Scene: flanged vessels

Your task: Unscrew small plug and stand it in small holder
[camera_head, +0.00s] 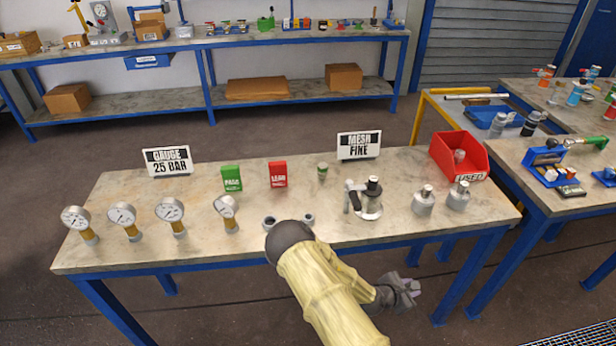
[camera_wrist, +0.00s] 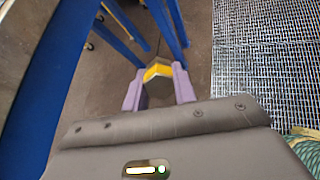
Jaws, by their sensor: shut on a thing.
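My gripper (camera_head: 408,288) is in front of the table's front edge, low and away from the tabletop. In the wrist view, its two purple fingers (camera_wrist: 157,90) are shut on a small piece with a yellow face (camera_wrist: 157,71) and a duller body, which looks like the small plug. The head view does not show the held piece clearly. Two short grey cup-like holders stand near the table's front edge: a wider one (camera_head: 269,222), partly hidden by my arm, and a narrower one (camera_head: 308,219). A flanged vessel (camera_head: 368,208) with a dark top stands right of them.
Two more grey vessels (camera_head: 423,202) (camera_head: 458,196) stand to the right, before a red bin (camera_head: 475,158) holding a grey piece. Several gauges (camera_head: 122,216) stand at left. Green and red boxes (camera_head: 231,178) (camera_head: 277,175), a small jar (camera_head: 322,171) and signs (camera_head: 359,145) stand behind.

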